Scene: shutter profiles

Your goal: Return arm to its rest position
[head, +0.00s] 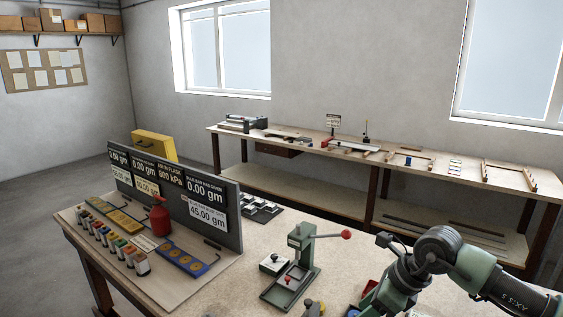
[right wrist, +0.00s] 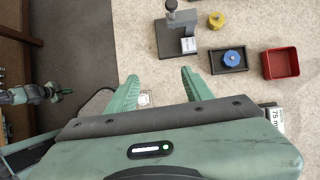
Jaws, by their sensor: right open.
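My right arm (head: 437,250) comes in from the right in the head view, over the front right of the workbench. Its fingers cannot be made out there. In the right wrist view my right gripper (right wrist: 160,88) has its two green fingers spread apart with nothing between them. It is above the pale bench top, and a small pale item shows below, near the left finger. No left gripper can be made out in the head view. A dark and green jointed part (right wrist: 35,94) shows at the left edge of the right wrist view, too small to read.
A green lever press (head: 300,262) with a red knob stands near the arm. A display panel (head: 170,190) stands at left. A long bench (head: 410,165) runs along the wall.

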